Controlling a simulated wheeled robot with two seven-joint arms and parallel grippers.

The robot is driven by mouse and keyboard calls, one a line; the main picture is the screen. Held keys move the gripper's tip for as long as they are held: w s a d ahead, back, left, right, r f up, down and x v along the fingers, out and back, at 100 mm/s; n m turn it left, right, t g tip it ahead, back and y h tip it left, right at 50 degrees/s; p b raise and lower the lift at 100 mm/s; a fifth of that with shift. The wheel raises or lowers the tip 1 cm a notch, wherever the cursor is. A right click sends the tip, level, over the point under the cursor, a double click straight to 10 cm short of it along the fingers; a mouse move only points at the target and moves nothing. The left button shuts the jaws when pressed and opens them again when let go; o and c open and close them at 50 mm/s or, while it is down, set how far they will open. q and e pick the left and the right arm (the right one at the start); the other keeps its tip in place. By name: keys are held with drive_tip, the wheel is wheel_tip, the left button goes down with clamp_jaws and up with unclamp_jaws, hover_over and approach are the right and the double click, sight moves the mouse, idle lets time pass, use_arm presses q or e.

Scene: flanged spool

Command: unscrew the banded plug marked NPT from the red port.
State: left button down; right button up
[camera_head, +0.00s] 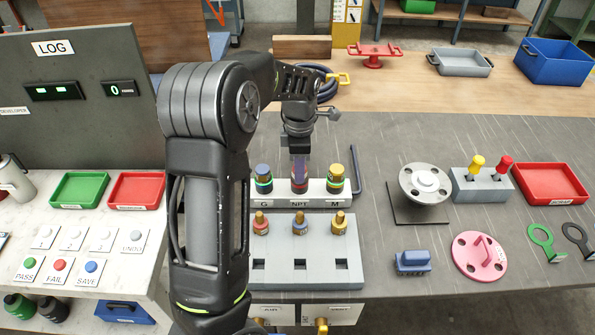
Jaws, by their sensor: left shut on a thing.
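My left gripper (300,165) points down over the middle station of a light rack (318,201) marked G, NPT and M. It is shut on the plug (299,186) at the NPT label, a dark piece with red showing low on it. The fingers hide much of the plug's upper part, and I cannot make out a separate red port under it. My right gripper is out of view.
A block with brass-tipped fittings (300,268) stands in front of the rack. A grey flanged spool (425,187) stands farther right, near a red tray (551,184). My left arm covers the area left of the rack.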

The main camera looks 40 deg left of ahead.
use_arm(q)
drive_tip(key=n+p, duration=0.2)
drive_tip(key=n, duration=0.1)
drive_tip(key=shift+r, duration=0.3)
drive_tip(key=shift+n+p, duration=0.45)
drive_tip(key=shift+n, duration=0.75)
drive_tip(key=shift+f+n+b, duration=0.3)
drive_tip(key=shift+n, duration=0.8)
drive_tip(key=n, duration=0.4)
drive_tip(key=shift+n, duration=0.3)
drive_tip(key=c, duration=0.9)
unclamp_jaws()
